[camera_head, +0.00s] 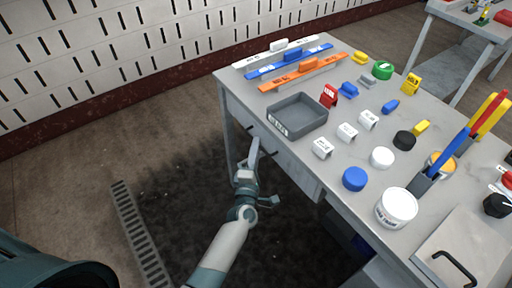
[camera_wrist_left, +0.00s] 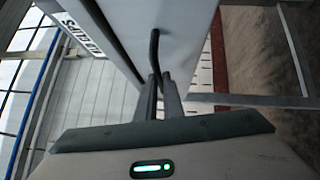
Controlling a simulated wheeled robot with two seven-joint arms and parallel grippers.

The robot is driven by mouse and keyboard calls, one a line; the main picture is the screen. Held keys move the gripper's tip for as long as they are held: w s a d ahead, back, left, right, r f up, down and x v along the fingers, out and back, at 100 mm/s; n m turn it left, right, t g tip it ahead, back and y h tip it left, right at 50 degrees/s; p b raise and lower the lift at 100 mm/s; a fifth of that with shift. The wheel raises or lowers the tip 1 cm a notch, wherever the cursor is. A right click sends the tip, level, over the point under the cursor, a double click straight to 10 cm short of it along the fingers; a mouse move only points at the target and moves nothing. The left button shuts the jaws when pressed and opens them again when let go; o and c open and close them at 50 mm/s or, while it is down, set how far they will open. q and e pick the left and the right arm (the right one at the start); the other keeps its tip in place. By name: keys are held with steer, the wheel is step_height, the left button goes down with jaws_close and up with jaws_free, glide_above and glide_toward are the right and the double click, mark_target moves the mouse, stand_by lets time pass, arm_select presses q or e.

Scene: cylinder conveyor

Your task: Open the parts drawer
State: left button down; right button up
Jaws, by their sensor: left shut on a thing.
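The parts drawer (camera_head: 296,173) is a grey front under the top of the light grey workbench (camera_head: 335,190). Its dark bar handle (camera_head: 272,153) shows partly; my gripper hides its middle. My left gripper (camera_head: 252,150) reaches up to the handle from the front. In the left wrist view the two fingers (camera_wrist_left: 162,92) are close together on the lower end of the dark handle (camera_wrist_left: 154,48), which stands out from the grey drawer front (camera_wrist_left: 182,38). I cannot tell clearly whether the drawer stands slightly out. My right gripper is not in view.
A grey tray (camera_head: 298,121) sits on the bench above the drawer. Several coloured blocks, caps and a white tub (camera_head: 396,208) cover the top. The floor left of the bench is clear, with a drain grate (camera_head: 140,235). Another table (camera_head: 470,20) stands far right.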

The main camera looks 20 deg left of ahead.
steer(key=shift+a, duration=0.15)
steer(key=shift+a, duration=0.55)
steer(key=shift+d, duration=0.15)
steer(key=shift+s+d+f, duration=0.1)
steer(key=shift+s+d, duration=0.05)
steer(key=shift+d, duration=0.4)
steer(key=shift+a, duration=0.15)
